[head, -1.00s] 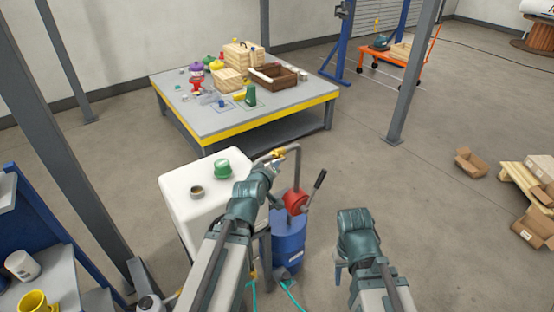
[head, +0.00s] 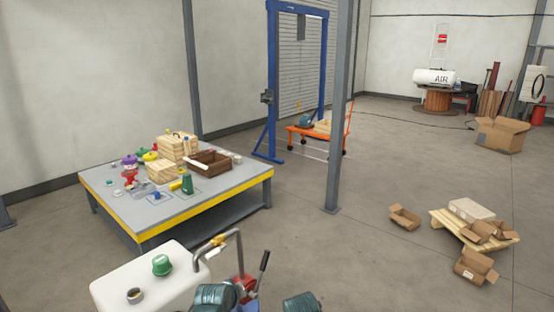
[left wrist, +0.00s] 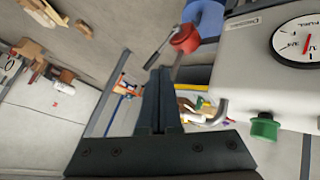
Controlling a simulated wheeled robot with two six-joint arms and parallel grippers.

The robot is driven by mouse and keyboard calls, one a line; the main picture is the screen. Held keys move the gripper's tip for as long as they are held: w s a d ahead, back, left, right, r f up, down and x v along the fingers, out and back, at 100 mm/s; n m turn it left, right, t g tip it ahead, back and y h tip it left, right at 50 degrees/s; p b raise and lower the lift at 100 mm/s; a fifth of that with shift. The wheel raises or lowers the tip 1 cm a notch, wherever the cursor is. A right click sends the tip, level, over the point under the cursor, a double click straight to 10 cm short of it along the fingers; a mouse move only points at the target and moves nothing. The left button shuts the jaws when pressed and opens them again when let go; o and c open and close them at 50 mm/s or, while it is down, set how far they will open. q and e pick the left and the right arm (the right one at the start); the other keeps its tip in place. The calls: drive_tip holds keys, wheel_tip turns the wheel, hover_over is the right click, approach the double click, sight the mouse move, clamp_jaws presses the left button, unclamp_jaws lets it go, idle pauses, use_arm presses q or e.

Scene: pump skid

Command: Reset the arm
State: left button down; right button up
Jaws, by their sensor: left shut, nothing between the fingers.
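My left gripper (left wrist: 158,100) shows in the left wrist view with its dark fingers together and nothing between them. In the head view my left arm is at the bottom edge, and its gripper cannot be made out. My right arm only shows as a teal link at the bottom edge, its gripper out of view. The red hand pump (head: 244,289) with its lever and bent grey pipe (head: 239,245) stands beside the white tank (head: 125,278). The pump also shows in the left wrist view (left wrist: 185,40), apart from the fingers, above the blue drum (left wrist: 205,16).
A yellow-edged table (head: 225,196) with several items stands beyond. A grey post (head: 338,130) rises at centre right. A pallet (head: 470,232) with boxes lies right. A gauge (left wrist: 297,42) shows in the wrist view.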

use_arm(q)
drive_tip(key=s+d+f+m+g+y, duration=0.1)
drive_tip(key=s+d+f+m+g, duration=0.1)
drive_tip(key=s, duration=0.4)
drive_tip(key=s+d+f+m+g+y, duration=0.1)
drive_tip(key=s+d+f+m+g, duration=0.1)
drive_tip(key=s, duration=0.4)
drive_tip(key=s+d+f+m+g+y, duration=0.1)
drive_tip(key=s+d+f+m+g, duration=0.1)
drive_tip(key=s+m+g, duration=0.2)
drive_tip(key=shift+s+d+m+g, duration=0.15)
drive_tip(key=shift+s+m+g, duration=0.25)
drive_tip(key=shift+s, duration=0.55)
